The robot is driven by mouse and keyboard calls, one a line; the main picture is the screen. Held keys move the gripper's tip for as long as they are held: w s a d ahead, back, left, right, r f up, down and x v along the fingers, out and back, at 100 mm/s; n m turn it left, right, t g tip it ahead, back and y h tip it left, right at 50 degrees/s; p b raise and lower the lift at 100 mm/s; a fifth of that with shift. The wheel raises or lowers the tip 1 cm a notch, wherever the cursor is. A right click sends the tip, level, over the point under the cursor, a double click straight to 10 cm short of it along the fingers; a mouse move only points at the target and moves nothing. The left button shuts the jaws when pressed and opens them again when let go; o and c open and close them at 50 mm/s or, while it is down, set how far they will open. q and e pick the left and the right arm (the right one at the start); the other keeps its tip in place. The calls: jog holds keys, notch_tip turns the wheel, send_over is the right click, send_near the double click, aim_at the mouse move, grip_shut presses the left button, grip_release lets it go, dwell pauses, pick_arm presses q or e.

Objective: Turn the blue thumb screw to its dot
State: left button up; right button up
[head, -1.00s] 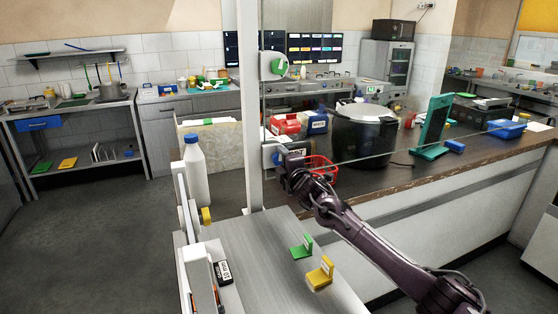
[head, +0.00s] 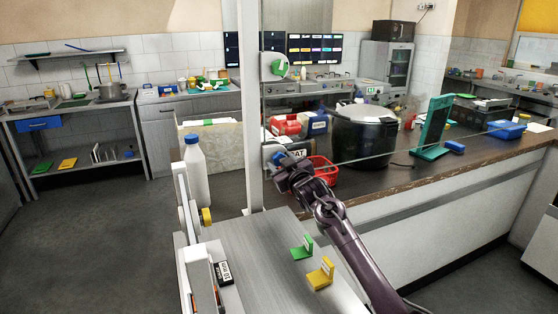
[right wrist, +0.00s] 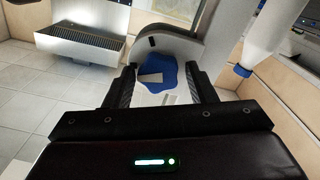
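The blue thumb screw (head: 277,156) sits on a white clamp on the upright post (head: 248,110), partly hidden by my right gripper (head: 281,170). In the right wrist view the blue thumb screw (right wrist: 164,66) has a lobed rim and a pale pointer-like mark. It lies between the two black fingertips of my right gripper (right wrist: 163,80). The fingers are apart, with a narrow gap showing on each side of the screw. I cannot make out its dot clearly. My left gripper is not in view.
A green-knobbed clamp (head: 273,66) sits higher on the post, and a yellow knob (head: 206,216) is lower left. A clear pane edge crosses above the counter. A white bottle (head: 195,170), red basket (head: 325,172) and large pot (head: 362,135) stand nearby.

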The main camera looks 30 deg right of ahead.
jog(key=shift+o, duration=0.3)
jog(key=shift+d, duration=0.1)
jog(key=shift+s, duration=0.1)
jog(key=s+p, duration=0.2)
jog(key=s, duration=0.1)
jog(key=s+p, duration=0.2)
jog(key=s, duration=0.1)
jog(key=shift+a, duration=0.2)
dwell(0.4)
